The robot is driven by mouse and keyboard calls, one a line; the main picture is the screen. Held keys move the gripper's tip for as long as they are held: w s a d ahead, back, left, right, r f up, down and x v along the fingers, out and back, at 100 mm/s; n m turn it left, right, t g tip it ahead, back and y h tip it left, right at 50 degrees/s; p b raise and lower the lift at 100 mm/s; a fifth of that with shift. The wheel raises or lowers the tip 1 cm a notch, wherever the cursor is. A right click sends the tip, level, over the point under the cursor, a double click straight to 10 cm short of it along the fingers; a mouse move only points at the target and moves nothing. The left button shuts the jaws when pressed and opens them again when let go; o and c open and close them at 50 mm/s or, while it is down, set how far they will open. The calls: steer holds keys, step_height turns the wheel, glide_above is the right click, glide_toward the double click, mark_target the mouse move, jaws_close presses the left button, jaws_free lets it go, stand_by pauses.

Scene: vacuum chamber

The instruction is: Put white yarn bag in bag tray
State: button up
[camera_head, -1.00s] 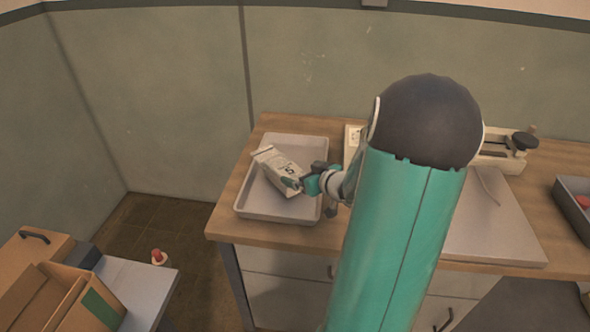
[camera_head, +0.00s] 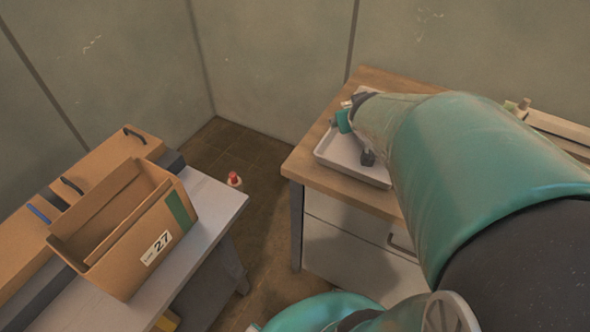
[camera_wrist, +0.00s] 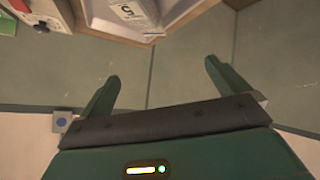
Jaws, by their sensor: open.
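The white yarn bag (camera_wrist: 131,10) shows at the top edge of the wrist view, with a dark mark on its face. It lies in the pale bag tray (camera_wrist: 178,12), and part of both is cut off. In the head view the tray (camera_head: 352,171) is on the wooden counter, and my arm hides much of it and the bag. My gripper (camera_wrist: 162,70) is open, with its two green fingers wide apart and nothing between them. It is apart from the bag.
A brown open box (camera_head: 130,238) marked 27 stands on a grey table (camera_head: 210,200) at the left. A small red-topped object (camera_head: 234,180) is near the table's far corner. Floor shows between table and counter (camera_head: 300,165).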

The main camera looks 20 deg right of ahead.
steer(key=s+a+r+n+g+y, duration=0.1)
steer(key=s+a+y, duration=0.1)
steer(key=s+a, duration=0.5)
steer(key=s+a+r+g+y, duration=0.2)
steer(key=s+a, duration=0.5)
steer(key=a, duration=0.7)
steer(key=shift+s+a+n+y, duration=0.15)
steer(key=shift+a+n+y, duration=0.2)
steer(key=shift+y, duration=0.35)
steer(key=shift+d, duration=0.15)
